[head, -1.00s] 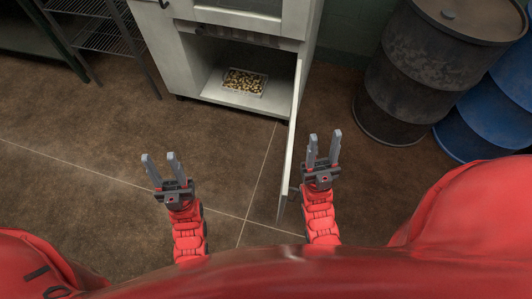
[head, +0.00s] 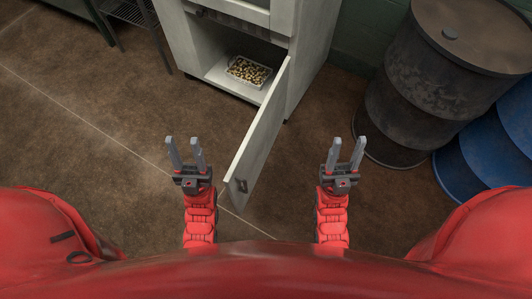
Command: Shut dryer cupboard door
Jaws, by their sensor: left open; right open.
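The dryer cupboard (head: 313,62) is a pale cabinet at the top middle of the head view. Its lower door (head: 260,130) stands open, hinged at the right and swung out toward me, with a dark handle (head: 241,186) near its free end. Inside the lower compartment sits a tray (head: 249,71) of small brownish pieces. My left gripper (head: 184,153) is open and empty, to the left of the door's free end. My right gripper (head: 345,152) is open and empty, to the right of the door and apart from it.
A dark drum (head: 430,85) stands at the right, with a blue drum (head: 490,145) beside it. A wire rack (head: 131,14) is at the top left. The brown floor (head: 90,125) at the left is clear.

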